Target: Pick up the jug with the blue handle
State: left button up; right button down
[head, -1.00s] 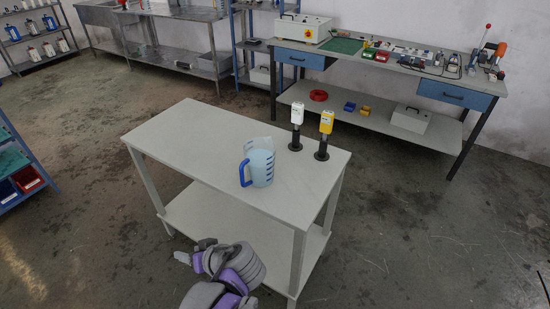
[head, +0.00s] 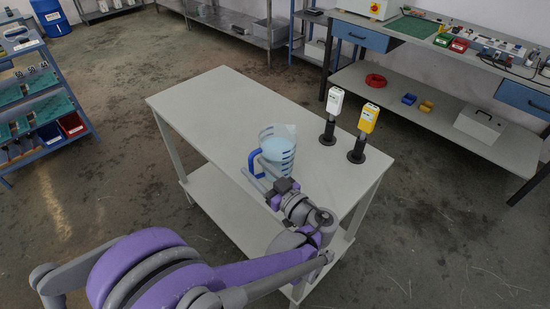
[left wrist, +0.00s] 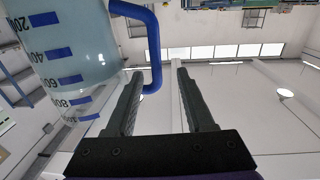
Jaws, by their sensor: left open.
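The jug (head: 279,153) is translucent pale blue with dark blue marks and a blue handle (head: 253,163). It stands upright on the grey table, handle toward the left. My left gripper (head: 258,178) is open at the jug's near side, its fingers pointing at the handle. In the left wrist view the jug (left wrist: 62,50) fills the upper left and its handle (left wrist: 154,45) comes down into the gap between the open fingers (left wrist: 160,75), nearer the left one. I cannot tell whether a finger touches the jug or handle. My right gripper is not in view.
The table top (head: 210,105) is clear to the left of the jug. A white device (head: 332,115) and a yellow device (head: 364,132) stand on black stands right of the jug. A workbench (head: 420,28) and shelves (head: 35,95) stand farther off.

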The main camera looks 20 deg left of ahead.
pick_arm(q)
jog(key=x, duration=0.6)
jog(key=shift+w, duration=0.35)
jog(key=shift+r, duration=0.1)
grip_shut()
dwell(1.0)
